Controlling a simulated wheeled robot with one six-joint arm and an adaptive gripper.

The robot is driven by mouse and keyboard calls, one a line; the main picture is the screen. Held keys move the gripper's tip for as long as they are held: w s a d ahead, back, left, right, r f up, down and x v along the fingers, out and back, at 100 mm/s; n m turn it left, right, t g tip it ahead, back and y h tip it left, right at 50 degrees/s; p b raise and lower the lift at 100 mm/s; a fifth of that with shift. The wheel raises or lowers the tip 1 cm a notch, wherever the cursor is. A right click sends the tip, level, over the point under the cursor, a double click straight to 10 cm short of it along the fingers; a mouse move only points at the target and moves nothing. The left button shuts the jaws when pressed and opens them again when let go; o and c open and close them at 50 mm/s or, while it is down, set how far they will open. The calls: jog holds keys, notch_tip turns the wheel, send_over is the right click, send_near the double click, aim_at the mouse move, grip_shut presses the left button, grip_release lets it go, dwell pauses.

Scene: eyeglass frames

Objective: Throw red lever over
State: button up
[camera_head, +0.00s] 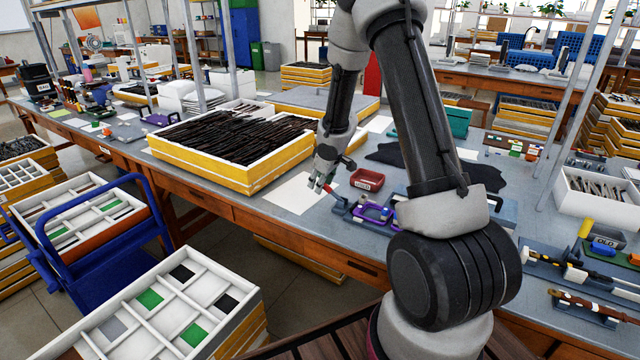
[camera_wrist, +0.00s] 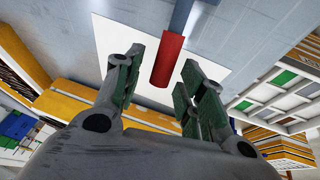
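The red lever handle (camera_wrist: 167,60) is a short red cylinder on a blue-grey bar (camera_wrist: 182,15). In the wrist view it lies between the two fingers of my gripper (camera_wrist: 163,62), with a gap on both sides. In the head view the small red handle (camera_head: 328,188) shows at my gripper (camera_head: 321,184), over the white sheet's right side. The bar runs from it toward the blue fixture (camera_head: 352,207) on the bench. My gripper is open and holds nothing. Its exact height relative to the handle is hard to tell.
A red bin (camera_head: 367,180) stands just right of my gripper. A purple part (camera_head: 377,213) sits by the fixture. A yellow-sided tray (camera_head: 235,177) of dark frames is to the left. The white sheet (camera_head: 292,197) lies bare on the bench.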

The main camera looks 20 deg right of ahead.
jog(key=shift+w+f, duration=0.2)
jog(key=shift+f, duration=0.35)
grip_shut()
